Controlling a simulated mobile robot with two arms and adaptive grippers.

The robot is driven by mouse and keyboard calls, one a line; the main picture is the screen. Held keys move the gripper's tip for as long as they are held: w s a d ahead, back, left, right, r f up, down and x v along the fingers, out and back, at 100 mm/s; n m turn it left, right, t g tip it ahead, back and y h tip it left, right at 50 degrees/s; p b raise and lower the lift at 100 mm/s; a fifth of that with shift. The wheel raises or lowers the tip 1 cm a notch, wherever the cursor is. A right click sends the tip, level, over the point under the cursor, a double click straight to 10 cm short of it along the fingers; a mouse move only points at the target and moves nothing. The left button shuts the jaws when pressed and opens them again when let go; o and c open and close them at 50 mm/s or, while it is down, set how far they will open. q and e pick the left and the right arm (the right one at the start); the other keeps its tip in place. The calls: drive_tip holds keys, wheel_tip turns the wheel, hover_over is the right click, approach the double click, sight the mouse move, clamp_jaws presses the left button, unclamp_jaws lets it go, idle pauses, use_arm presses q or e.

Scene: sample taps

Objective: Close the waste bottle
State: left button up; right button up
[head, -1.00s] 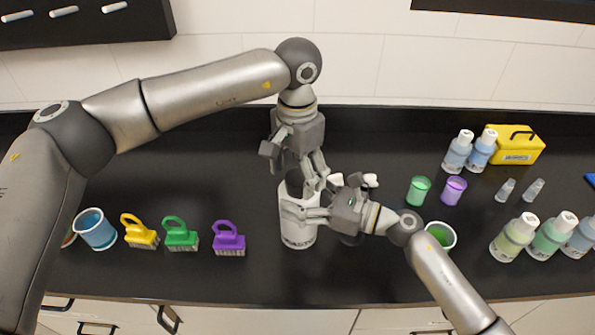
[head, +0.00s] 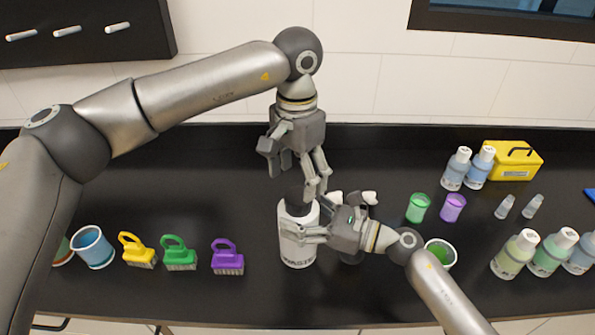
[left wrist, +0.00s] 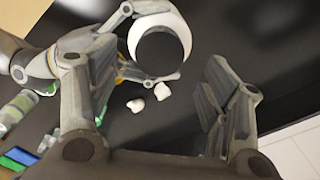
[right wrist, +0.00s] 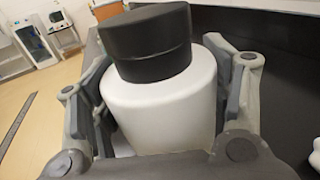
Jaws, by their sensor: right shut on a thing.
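The white waste bottle (head: 297,248) stands upright on the black counter, its label partly visible. A black cap (head: 296,196) sits on its top. In the right wrist view the cap (right wrist: 146,42) rests on the white bottle (right wrist: 160,105), looking slightly tilted there; the neck is hidden. My right gripper (head: 304,229) is shut around the bottle's upper body, with a finger on each side in its wrist view. My left gripper (head: 316,188) is above the cap, fingers apart and empty. In the left wrist view the cap (left wrist: 163,54) lies beyond the open fingers.
Small white objects (head: 355,198) lie close behind the right gripper. Yellow, green and purple brushes (head: 227,257) and a blue cup (head: 93,248) are at left. Green (head: 418,208) and purple (head: 453,207) cups and several bottles (head: 515,253) are at right.

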use_arm(q)
drive_tip(key=n, duration=0.6)
drive_tip(key=shift+r, duration=0.2)
drive_tip(key=n, duration=0.4)
drive_tip(key=shift+w+d+r+n, duration=0.1)
drive_tip(key=shift+r+n, duration=0.1)
drive_tip(key=shift+n, duration=0.2)
drive_tip(key=n, duration=0.4)
drive_tip(key=shift+r+n, duration=0.2)
drive_tip(key=shift+n, duration=0.1)
drive_tip(key=n, duration=0.4)
drive_tip(key=shift+r+n, duration=0.2)
drive_tip(key=shift+n, duration=0.2)
drive_tip(key=n, duration=0.6)
drive_tip(key=shift+r, duration=0.2)
drive_tip(key=n, duration=0.5)
drive_tip(key=shift+r, duration=0.2)
drive_tip(key=n, duration=0.4)
drive_tip(key=shift+d+r+n, duration=0.1)
drive_tip(key=shift+r+n, duration=0.1)
drive_tip(key=shift+n, duration=0.1)
drive_tip(key=n, duration=0.5)
drive_tip(key=shift+w+r, duration=0.1)
drive_tip(key=shift+r, duration=0.05)
